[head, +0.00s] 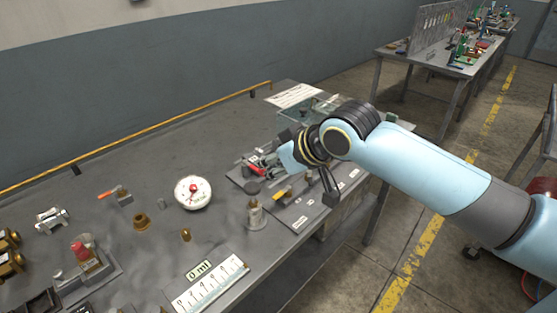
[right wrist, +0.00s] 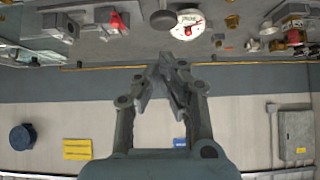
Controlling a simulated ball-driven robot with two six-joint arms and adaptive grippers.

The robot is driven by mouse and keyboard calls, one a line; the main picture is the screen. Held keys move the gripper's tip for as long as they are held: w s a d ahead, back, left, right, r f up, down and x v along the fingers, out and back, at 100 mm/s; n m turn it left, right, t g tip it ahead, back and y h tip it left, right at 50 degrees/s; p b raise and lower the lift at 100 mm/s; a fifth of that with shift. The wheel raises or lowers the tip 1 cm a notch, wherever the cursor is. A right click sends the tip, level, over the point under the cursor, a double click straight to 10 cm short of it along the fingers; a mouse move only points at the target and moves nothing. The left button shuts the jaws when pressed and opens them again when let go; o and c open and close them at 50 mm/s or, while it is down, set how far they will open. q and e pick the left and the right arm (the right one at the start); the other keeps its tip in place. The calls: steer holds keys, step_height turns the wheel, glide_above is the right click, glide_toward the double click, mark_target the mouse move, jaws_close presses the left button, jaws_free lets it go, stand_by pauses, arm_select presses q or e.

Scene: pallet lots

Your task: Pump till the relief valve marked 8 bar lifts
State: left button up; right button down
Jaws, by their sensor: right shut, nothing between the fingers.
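A round white gauge (head: 193,193) with a red centre stands on the bench; it also shows in the right wrist view (right wrist: 188,24). Its reading is too small to tell. My left gripper is out of view.
The back of the bench (head: 120,170) is mostly clear. A yellow strip and wall run behind.

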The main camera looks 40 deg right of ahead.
steer(key=v, duration=0.3)
steer(key=shift+w+a, duration=0.1)
stand_by(1.2)
